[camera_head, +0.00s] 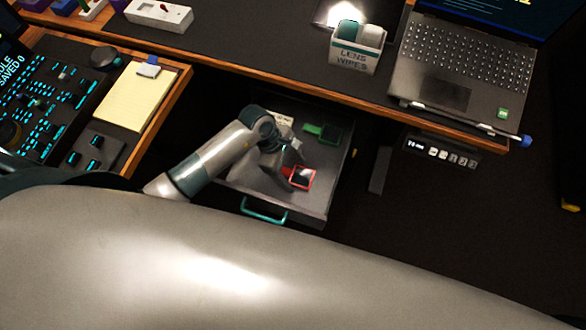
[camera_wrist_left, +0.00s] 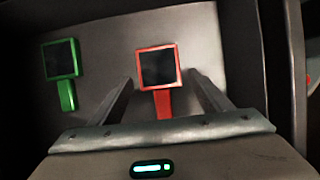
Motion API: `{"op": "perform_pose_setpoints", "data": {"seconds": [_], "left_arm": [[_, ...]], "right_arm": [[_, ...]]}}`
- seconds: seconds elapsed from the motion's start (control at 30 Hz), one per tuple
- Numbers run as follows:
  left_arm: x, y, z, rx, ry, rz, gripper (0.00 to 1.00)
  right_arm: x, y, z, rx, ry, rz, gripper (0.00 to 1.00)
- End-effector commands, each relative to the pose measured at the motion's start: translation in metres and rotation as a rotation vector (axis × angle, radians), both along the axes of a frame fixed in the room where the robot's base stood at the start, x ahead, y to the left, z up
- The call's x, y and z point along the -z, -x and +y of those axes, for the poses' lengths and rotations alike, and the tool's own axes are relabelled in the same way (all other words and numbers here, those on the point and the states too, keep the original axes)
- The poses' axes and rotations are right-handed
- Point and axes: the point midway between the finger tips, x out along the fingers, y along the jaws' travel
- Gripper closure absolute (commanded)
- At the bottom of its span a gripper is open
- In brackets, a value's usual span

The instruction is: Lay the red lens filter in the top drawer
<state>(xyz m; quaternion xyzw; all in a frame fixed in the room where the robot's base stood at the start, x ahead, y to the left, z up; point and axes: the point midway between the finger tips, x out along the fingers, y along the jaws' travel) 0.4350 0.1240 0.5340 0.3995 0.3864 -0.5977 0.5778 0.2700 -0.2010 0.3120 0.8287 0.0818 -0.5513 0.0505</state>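The red lens filter (camera_head: 303,177) is a dark square pane in a red frame with a short red handle. It is inside the open drawer (camera_head: 305,209) and appears to lie flat on its floor. My left gripper (camera_head: 287,172) reaches down into the drawer at the filter's handle. In the left wrist view the filter (camera_wrist_left: 158,68) shows ahead of the gripper (camera_wrist_left: 163,80). The fingers stand apart on either side of the red handle, with a visible gap on both sides. My right gripper is not in view.
A green-framed filter (camera_head: 328,133) lies in the drawer behind the red one; it also shows in the left wrist view (camera_wrist_left: 60,59). The desk edge (camera_head: 290,82) overhangs the drawer. A teal handle (camera_head: 263,214) is on its front.

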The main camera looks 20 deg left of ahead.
Motion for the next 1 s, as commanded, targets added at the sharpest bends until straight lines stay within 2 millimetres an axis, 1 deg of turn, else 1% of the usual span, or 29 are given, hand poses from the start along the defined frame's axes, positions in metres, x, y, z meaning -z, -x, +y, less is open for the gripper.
{"op": "perform_pose_setpoints", "data": {"seconds": [0.27, 0.4, 0.47, 0.67, 1.0], "left_arm": [[-0.001, 0.000, 0.000, 0.000, 0.000, 0.000, 0.29], [-0.004, 0.000, -0.001, 0.000, 0.001, 0.000, 0.29], [-0.008, 0.000, 0.002, 0.001, 0.000, -0.001, 0.29], [-0.033, -0.001, 0.013, 0.002, -0.001, -0.003, 0.29], [-0.088, -0.001, 0.036, 0.003, -0.002, -0.003, 0.29]], "right_arm": [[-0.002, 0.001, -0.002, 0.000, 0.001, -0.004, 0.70], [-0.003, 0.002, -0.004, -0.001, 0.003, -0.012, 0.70], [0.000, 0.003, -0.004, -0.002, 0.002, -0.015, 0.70], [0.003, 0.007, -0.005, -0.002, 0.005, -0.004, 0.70], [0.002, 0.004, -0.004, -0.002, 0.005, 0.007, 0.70]]}}
